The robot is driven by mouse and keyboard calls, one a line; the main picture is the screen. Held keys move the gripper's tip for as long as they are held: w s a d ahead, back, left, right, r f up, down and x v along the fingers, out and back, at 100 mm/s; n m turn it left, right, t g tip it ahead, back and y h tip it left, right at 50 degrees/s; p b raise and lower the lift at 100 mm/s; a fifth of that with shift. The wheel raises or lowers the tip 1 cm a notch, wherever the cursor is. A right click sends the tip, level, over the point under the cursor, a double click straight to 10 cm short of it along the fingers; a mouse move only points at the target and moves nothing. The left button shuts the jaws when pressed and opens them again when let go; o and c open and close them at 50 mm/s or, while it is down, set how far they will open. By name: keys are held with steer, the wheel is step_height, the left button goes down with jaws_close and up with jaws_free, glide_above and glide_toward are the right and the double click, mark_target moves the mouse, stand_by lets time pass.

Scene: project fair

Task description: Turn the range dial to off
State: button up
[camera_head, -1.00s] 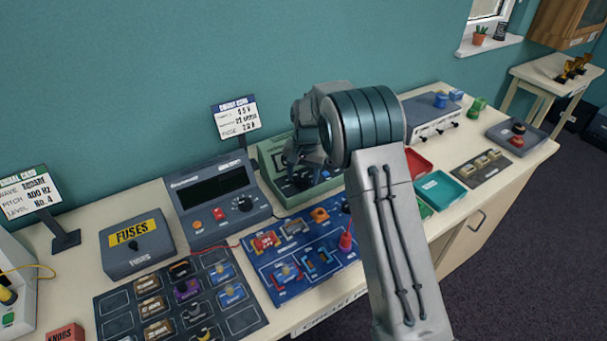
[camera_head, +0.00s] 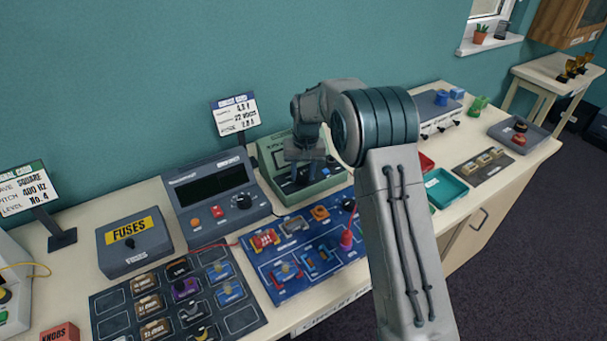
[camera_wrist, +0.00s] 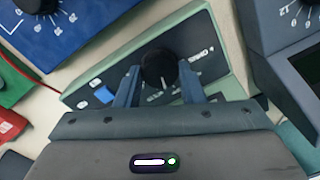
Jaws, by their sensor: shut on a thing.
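A green instrument box (camera_head: 272,158) stands at the back of the bench, right of the grey meter. My gripper (camera_head: 300,178) reaches down over its front panel and hides most of it in the head view. In the wrist view, the two fingers of my gripper (camera_wrist: 160,76) lie on either side of a round black dial (camera_wrist: 159,62) on the green box (camera_wrist: 110,75) and are shut on it. Pale scale marks and lettering ring the dial, too small to read. Where its pointer stands cannot be told.
The grey meter (camera_head: 195,188) with its own black dial stands close on the left. A blue circuit board (camera_head: 285,282) with parts and a pink-red plug lies in front. A fuse box (camera_head: 118,255) is further left. A teal tray (camera_head: 447,190) lies right of my arm.

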mark_target(305, 174)
steer(key=shift+n, duration=1.3)
steer(key=shift+b, duration=0.3)
steer(key=o, duration=1)
steer(key=shift+r, duration=0.15)
step_height(305, 174, up, 14)
steer(key=b, duration=0.1)
steer(key=shift+w+d+f, duration=0.2)
steer(key=shift+d, duration=0.15)
